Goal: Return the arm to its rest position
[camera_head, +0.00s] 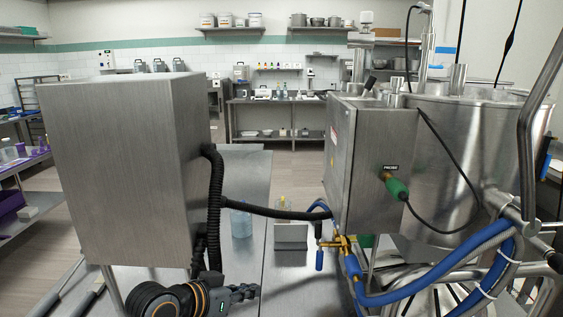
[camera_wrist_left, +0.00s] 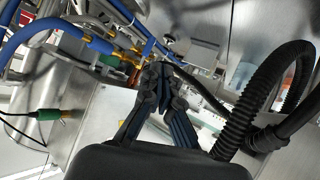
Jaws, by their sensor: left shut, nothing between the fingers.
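My left gripper (camera_head: 246,292) is low in the head view, in front of the steel table and below the black corrugated hose (camera_head: 213,210). Its arm comes in from the lower left. The left wrist view shows the same gripper (camera_wrist_left: 162,72) with its dark fingers closed together and nothing between them. The hose (camera_wrist_left: 262,100) runs close on the right of the fingers there. The brass valve (camera_wrist_left: 125,52) and blue hoses (camera_wrist_left: 85,38) lie beyond the fingertips. My right gripper is not in view.
A large steel box (camera_head: 120,160) stands at left. A steel control cabinet (camera_head: 350,160) with a green-handled probe (camera_head: 396,188) and a round vat (camera_head: 470,150) stand at right. A blue hose (camera_head: 400,295) curves low at right.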

